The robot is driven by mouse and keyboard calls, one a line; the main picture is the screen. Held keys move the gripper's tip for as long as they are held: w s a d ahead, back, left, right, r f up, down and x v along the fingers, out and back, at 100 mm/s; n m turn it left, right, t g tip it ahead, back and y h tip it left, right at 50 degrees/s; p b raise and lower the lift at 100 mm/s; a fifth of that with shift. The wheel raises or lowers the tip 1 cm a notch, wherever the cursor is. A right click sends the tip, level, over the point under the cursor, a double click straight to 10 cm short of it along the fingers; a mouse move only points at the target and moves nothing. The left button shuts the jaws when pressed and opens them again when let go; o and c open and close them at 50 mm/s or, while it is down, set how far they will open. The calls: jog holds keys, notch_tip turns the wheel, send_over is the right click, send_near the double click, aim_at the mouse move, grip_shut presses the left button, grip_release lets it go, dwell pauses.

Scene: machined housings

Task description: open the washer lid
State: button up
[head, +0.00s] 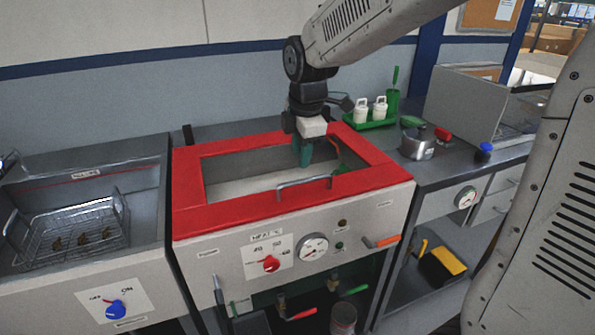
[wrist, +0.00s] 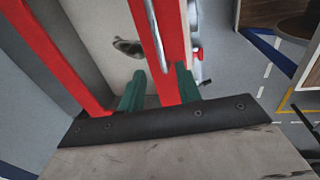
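My gripper (head: 304,163), with teal fingers, points down over the lid, just behind the handle in the picture. In the wrist view, my gripper (wrist: 160,72) has its fingers apart, with the lid's red front bar and the thin handle (wrist: 154,35) showing between them. Nothing is held. I cannot tell how far the fingertips are above the handle.
A sink with a wire basket (head: 75,238) is at left. A green tray (head: 370,121) with white bottles and a metal pot (head: 417,142) stand on the right counter. The washer front carries a red knob (head: 270,264), a gauge (head: 314,247) and an orange lever (head: 382,242).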

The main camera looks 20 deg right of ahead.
aim_at(307, 180)
jog(key=f, duration=0.2)
jog(key=w+d+f, duration=0.1)
jog(key=f, duration=0.1)
jog(key=d+f, duration=0.1)
jog(key=f, duration=0.1)
jog(key=shift+w+d+f, duration=0.15)
jog(key=shift+d+f, duration=0.05)
jog(key=shift+f, duration=0.15)
jog(key=shift+w+f, duration=0.1)
jog(key=shift+f, duration=0.4)
jog(key=shift+c, duration=0.3)
